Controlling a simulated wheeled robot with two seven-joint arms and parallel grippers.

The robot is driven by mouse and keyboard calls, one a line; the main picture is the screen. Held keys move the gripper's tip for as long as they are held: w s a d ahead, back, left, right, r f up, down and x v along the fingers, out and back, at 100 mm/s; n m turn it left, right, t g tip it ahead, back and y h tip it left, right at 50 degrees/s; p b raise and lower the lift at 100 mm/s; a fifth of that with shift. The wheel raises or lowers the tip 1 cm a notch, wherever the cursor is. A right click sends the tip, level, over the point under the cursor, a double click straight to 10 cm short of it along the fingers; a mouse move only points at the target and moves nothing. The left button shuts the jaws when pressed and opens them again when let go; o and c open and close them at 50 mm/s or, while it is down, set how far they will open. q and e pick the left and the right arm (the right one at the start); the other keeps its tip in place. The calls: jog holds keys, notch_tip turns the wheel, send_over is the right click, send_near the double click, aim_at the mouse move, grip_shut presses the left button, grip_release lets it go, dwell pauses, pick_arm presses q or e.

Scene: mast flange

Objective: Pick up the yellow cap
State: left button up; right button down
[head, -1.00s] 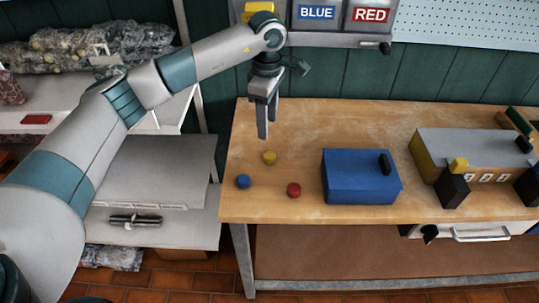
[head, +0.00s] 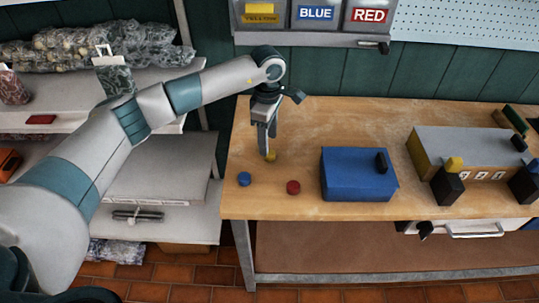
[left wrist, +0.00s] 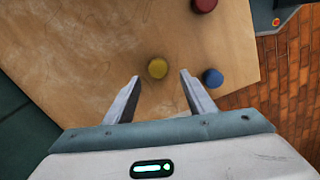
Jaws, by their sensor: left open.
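The yellow cap (head: 270,156) lies on the left part of the wooden workbench, partly hidden by my left gripper in the head view. My left gripper (head: 266,151) points down over it. In the left wrist view the yellow cap (left wrist: 158,68) sits just beyond the tips of my open left gripper (left wrist: 161,76), roughly centred between the fingers. The jaws are empty. I cannot tell the exact height of the fingertips above the cap. My right gripper is not in view.
A blue cap (head: 244,179) and a red cap (head: 293,187) lie nearby on the workbench (head: 330,120). A blue box (head: 355,175) stands to the right, and a grey-topped fixture (head: 470,150) farther right. Labelled bins (head: 315,14) hang above the back edge.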

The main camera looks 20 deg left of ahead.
aim_at(269, 156)
pick_arm(q)
jog(key=shift+f+p, duration=0.45)
jog(key=shift+p, duration=0.05)
notch_tip(269, 156, down, 4)
jog(key=shift+w+d+r+p, duration=0.1)
jog(key=shift+d+p, duration=0.05)
jog(key=shift+p, duration=0.85)
jog(key=shift+f, duration=0.25)
jog(key=c, duration=1.1)
